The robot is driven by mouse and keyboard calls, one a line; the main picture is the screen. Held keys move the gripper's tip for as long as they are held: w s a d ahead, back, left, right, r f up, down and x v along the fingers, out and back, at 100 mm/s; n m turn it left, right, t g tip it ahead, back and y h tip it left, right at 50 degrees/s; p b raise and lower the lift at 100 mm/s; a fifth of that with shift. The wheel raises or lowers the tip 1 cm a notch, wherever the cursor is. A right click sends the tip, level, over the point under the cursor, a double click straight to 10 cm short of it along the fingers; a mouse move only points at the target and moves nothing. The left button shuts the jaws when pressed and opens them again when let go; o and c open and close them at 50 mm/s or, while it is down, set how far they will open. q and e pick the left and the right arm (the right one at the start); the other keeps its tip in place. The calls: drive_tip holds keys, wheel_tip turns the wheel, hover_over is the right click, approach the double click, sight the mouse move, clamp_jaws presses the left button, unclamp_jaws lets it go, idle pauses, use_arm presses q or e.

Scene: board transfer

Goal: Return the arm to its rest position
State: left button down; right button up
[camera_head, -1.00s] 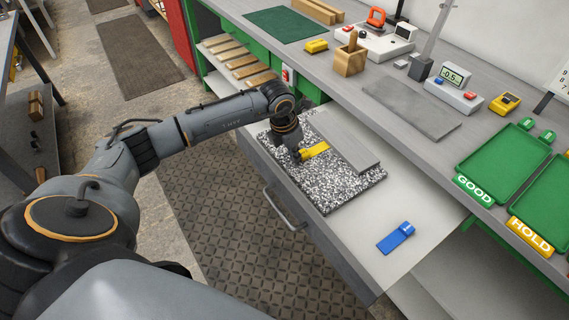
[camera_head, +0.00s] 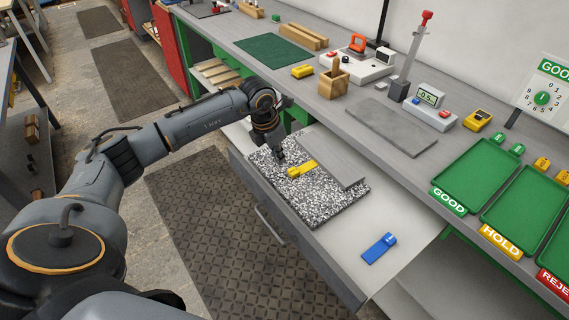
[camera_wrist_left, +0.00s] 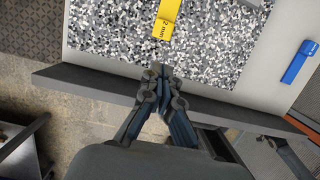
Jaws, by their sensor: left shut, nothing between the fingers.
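My left arm comes in from the left in the head view. My left gripper (camera_head: 280,157) is over the speckled board (camera_head: 318,204), near its back-left part, beside a yellow tagged piece (camera_head: 302,169). In the left wrist view the gripper (camera_wrist_left: 160,70) has its fingertips together with nothing between them. The yellow piece (camera_wrist_left: 166,20) lies ahead of the fingertips, apart from them, on the speckled board (camera_wrist_left: 110,40). My right gripper is in neither view.
The board lies in an open drawer (camera_head: 345,272) with a grey plate (camera_head: 333,158) and a blue tagged piece (camera_head: 379,248). Green trays (camera_head: 475,172) marked GOOD and HOLD, a wooden holder (camera_head: 333,85) and a digital gauge (camera_head: 429,97) stand on the bench.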

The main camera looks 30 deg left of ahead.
use_arm(q)
drive_tip(key=shift+s+a+r, duration=0.1)
drive_tip(key=shift+a+r, duration=0.1)
drive_tip(key=shift+r, duration=0.35)
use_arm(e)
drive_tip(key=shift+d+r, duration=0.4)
